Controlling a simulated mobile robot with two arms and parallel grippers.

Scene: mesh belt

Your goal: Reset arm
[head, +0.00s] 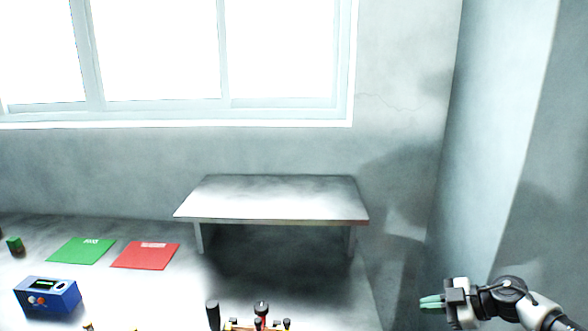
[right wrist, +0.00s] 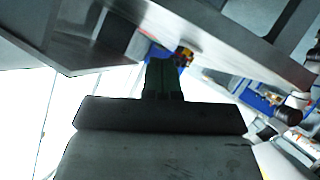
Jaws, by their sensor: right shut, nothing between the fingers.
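My right gripper (head: 432,302) is at the lower right of the head view, with its light green fingers together and pointing left. It is to the right of the table, apart from everything, and holds nothing. In the right wrist view its dark fingers (right wrist: 165,78) show closed in the middle. My left gripper is not in the head view.
A small grey shelf (head: 270,208) stands on the white table (head: 150,305). A green mat (head: 82,251), a red mat (head: 146,256) and a blue box (head: 48,296) with buttons lie left. Dark-handled tools (head: 262,312) stand at the front. A wall (head: 490,150) rises right.

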